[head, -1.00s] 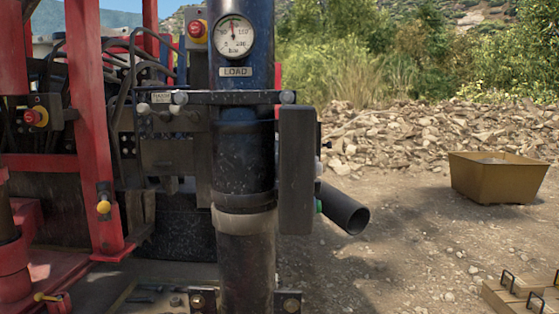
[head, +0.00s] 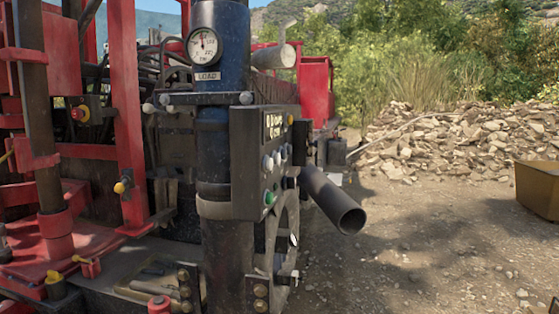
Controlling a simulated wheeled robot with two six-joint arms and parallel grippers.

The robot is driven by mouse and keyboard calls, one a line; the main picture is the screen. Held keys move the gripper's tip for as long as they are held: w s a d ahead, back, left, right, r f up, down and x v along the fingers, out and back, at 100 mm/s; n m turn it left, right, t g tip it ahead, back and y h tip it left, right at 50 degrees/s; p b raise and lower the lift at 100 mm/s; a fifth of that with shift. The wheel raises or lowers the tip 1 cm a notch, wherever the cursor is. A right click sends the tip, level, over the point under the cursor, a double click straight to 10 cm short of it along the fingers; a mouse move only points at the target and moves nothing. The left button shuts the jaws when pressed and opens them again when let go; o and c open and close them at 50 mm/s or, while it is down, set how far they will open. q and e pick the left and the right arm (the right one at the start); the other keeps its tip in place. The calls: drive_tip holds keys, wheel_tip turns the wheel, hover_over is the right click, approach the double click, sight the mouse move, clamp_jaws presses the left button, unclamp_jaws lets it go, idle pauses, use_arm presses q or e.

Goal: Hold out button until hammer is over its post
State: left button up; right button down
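A dark control box (head: 248,165) is fixed to the right side of a dark column (head: 213,150). Its face is seen at a steep angle, with pale knobs (head: 268,162), a green button (head: 269,198) and a yellow one at the top. The lettering is too small to read, so I cannot tell which is the out button. I cannot make out a hammer or its post for certain. Neither of my grippers is in view.
A load gauge (head: 203,46) sits high on the column. A dark pipe (head: 335,202) juts out to the right. Red machine framing (head: 126,110) fills the left. A rubble heap (head: 450,140) and tan bin (head: 538,188) stand right, with open dirt ground between.

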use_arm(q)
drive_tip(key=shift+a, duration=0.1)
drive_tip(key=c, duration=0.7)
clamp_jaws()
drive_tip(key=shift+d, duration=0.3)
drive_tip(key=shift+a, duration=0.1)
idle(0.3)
